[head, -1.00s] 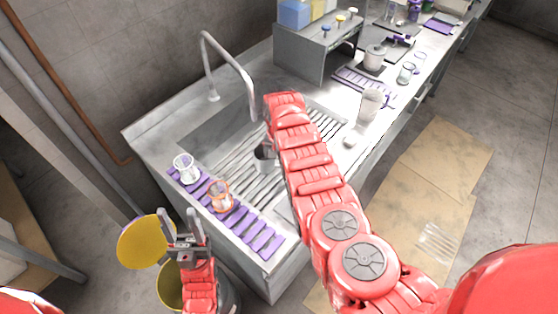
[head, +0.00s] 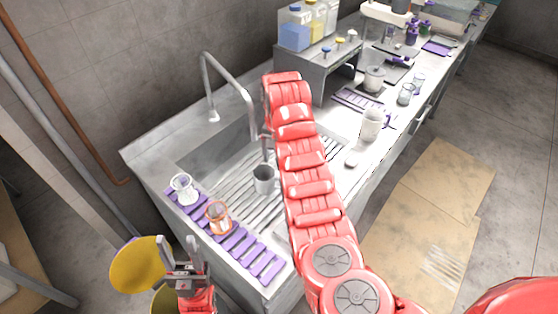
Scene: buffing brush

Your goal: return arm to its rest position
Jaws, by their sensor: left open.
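My left gripper (head: 181,256) is at the lower left of the head view, fingers pointing up and spread, with nothing between them. It is in front of the sink counter's near left corner, beside a round yellow lid (head: 138,265). My red right arm (head: 308,185) reaches up across the middle of the view, over the counter's right part. Its gripper is hidden behind its own links. A grey cup (head: 264,180) stands on the ribbed drainboard, just left of the right arm.
A purple slatted mat (head: 238,240) on the counter's near edge holds a clear glass (head: 183,188) and an orange-rimmed glass (head: 217,216). A tall faucet (head: 229,72) rises behind. A white jug (head: 371,125) stands right of my right arm.

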